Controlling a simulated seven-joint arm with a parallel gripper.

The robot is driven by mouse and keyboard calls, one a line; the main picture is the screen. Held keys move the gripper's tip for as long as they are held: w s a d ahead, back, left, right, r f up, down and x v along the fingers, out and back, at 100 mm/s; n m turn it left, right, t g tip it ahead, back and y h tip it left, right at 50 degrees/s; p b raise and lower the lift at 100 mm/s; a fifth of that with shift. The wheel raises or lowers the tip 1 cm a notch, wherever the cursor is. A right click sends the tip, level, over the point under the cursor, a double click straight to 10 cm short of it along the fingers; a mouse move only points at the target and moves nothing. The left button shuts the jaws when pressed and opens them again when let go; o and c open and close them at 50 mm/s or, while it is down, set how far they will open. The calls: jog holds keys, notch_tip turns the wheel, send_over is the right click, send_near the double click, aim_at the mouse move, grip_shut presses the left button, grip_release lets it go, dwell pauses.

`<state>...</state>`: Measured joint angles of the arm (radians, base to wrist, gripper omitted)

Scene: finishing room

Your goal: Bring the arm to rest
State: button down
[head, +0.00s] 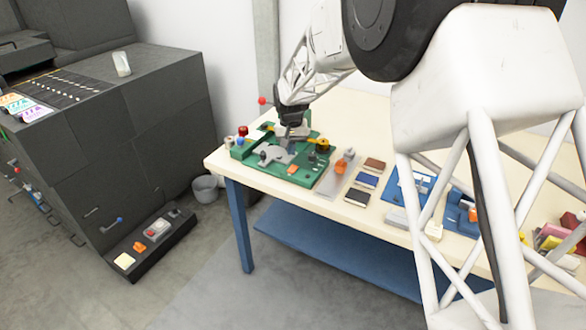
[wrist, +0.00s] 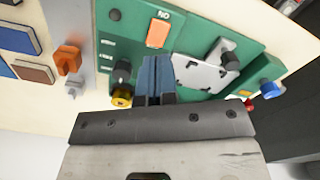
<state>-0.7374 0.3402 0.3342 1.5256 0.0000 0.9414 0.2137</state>
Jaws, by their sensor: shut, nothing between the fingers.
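My gripper (head: 291,139) is over the green machine base (head: 300,178) at the left end of the table in the head view. In the wrist view my gripper (wrist: 154,62) shows its dark blue fingers together, with nothing between them. The green base (wrist: 193,29) lies beyond the fingers there, with an orange square (wrist: 158,33), a grey metal plate (wrist: 205,72) and a black and yellow knob (wrist: 121,97). I cannot tell whether the fingertips touch the base.
The cream table (head: 377,112) carries a metal strip (head: 331,183) with an orange clamp (head: 341,167), several coloured blocks (head: 367,181) and blue fixtures (head: 406,185) to the right. A dark machine (head: 120,130) stands left, a grey bucket (head: 205,188) beside it. The table's back is clear.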

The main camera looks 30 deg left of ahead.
dwell(0.5)
jog(key=s+d+r+m, duration=0.1)
jog(key=s+d+r, duration=0.35)
jog(key=d, duration=0.75)
jog(key=s+d+r+m+t, duration=0.1)
jog(key=d+r, duration=0.6)
jog(key=d, duration=0.5)
jog(key=s+d+r+m, duration=0.1)
jog(key=s+d+r, duration=0.35)
jog(key=d, duration=0.85)
jog(key=s+d+r+m+t, duration=0.15)
jog(key=s+d+r, duration=0.25)
jog(key=s+d, duration=0.9)
jog(key=s+d+f+m, duration=0.1)
jog(key=s+d+f, duration=0.2)
jog(key=s+d, duration=0.7)
jog(key=s, duration=0.3)
jog(key=shift+s+d+m, duration=0.3)
jog(key=shift+s+m, duration=0.05)
jog(key=shift+s, duration=0.05)
jog(key=shift+f, duration=0.1)
